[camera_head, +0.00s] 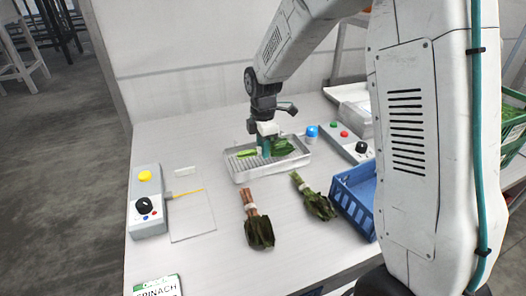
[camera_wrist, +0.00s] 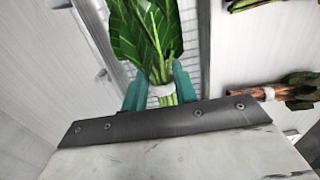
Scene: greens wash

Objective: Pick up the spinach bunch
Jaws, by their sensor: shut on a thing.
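The spinach bunch (camera_head: 283,147) has broad bright green leaves and pale stems with a light tie. It is at the metal tray (camera_head: 242,178), leaves toward the right in the head view. My gripper (camera_head: 264,147) points down over the tray, shut on the stems. In the wrist view the teal fingers of my gripper (camera_wrist: 161,92) press either side of the tied stems of the bunch (camera_wrist: 143,28), with leaves reaching up the picture. I cannot tell whether the bunch is clear of the tray's slatted floor.
Two dark-leaved bunches lie in front of the tray: one with reddish stems (camera_head: 258,230), one with green stems (camera_head: 318,204). A blue crate (camera_head: 352,200) stands at right. Control boxes sit at left (camera_head: 147,202) and behind right (camera_head: 343,143). A spinach sign (camera_head: 158,287) is at the front.

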